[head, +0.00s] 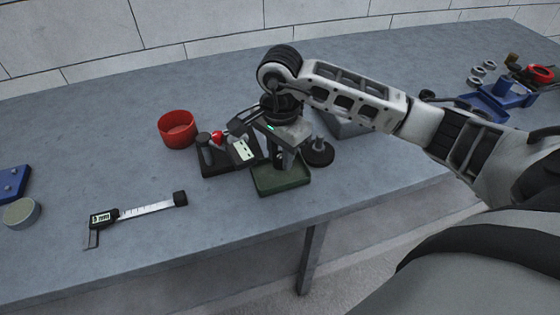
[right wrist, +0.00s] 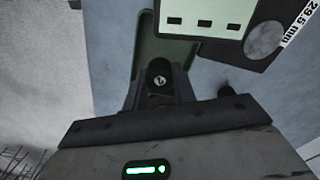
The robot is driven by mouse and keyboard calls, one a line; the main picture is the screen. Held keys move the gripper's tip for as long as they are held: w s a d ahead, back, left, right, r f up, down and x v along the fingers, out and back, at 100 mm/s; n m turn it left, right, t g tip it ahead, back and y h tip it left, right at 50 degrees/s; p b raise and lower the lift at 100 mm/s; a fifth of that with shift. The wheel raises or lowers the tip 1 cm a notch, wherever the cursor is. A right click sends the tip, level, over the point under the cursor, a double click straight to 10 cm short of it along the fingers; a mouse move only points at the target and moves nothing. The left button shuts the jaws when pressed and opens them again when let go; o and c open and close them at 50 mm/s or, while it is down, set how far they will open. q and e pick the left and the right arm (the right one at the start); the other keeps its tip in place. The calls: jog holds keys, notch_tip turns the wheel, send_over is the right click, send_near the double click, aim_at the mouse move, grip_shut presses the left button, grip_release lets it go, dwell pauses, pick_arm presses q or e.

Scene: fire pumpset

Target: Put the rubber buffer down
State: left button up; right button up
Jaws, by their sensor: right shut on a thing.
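My right gripper (head: 282,160) reaches down over the green tray (head: 283,187) near the table's front edge. In the right wrist view its fingers (right wrist: 160,95) are shut on a small black round piece, the rubber buffer (right wrist: 160,74), which carries a pale mark on its top. The green tray (right wrist: 150,50) shows beyond and below it. In the head view the buffer is mostly hidden by the gripper, and I cannot tell whether it touches the tray. My left gripper is not in view.
A black measuring device (head: 228,153) with a pale display and red knob stands close left of the tray. A black disc with a post (head: 318,152) is close right. A red cup (head: 178,130) is behind left; a caliper (head: 135,212) lies on clear table (head: 90,150).

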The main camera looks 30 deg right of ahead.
aim_at(280, 165)
notch_tip(280, 165, down, 3)
jog(key=shift+w+f+p, duration=0.1)
jog(key=shift+f+p, duration=0.05)
jog(key=shift+p, duration=0.3)
jog(key=shift+f, duration=0.15)
jog(key=shift+f, duration=0.1)
jog(key=shift+f+b, duration=0.15)
jog(key=shift+b, duration=0.2)
jog(key=o, duration=1)
